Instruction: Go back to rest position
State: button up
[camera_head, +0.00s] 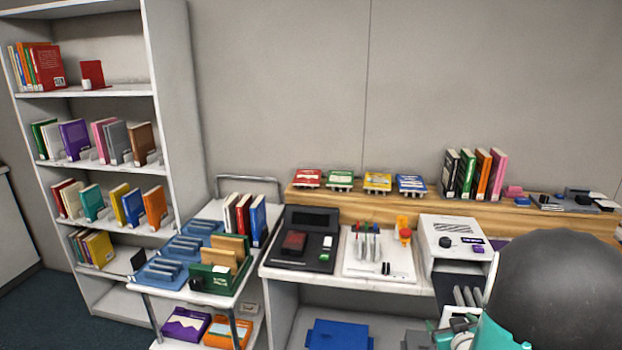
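Part of my own arm, a large dark rounded link (560,290) with teal and pale parts beside it, fills the lower right corner. I cannot make out the fingertips of my gripper clearly among these parts. Nothing can be seen held, but that area is crowded and partly hidden. The arm link covers the right end of the worktop.
A grey bookshelf (177,110) with books stands at left. A cart (217,213) holds blue racks (165,270) and a green box (213,278). The worktop carries a black device (305,222), a white tool tray (350,268) and a white machine (455,225). Books stand on the wooden ledge (345,203).

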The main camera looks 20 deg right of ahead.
jog(key=w+a+r+g+y, duration=0.1)
jog(key=a+r, duration=0.5)
jog(key=a, duration=0.4)
jog(key=w+a+r+g+y, duration=0.2)
jog(key=a+r, duration=0.4)
jog(key=a, duration=0.4)
jog(key=s+a+r+n+g+y, duration=0.1)
jog(key=s+a+r, duration=0.1)
jog(key=s+a, duration=0.4)
jog(key=s+a+r+n+g+y, duration=0.1)
jog(key=s+a+r+y, duration=0.1)
jog(key=s+a, duration=0.4)
jog(key=a, duration=0.4)
jog(key=shift+a+r+n+g+y, duration=0.25)
jog(key=shift+a+n+g+y, duration=0.05)
jog(key=shift+a+n+g, duration=0.1)
jog(key=shift+s, duration=0.1)
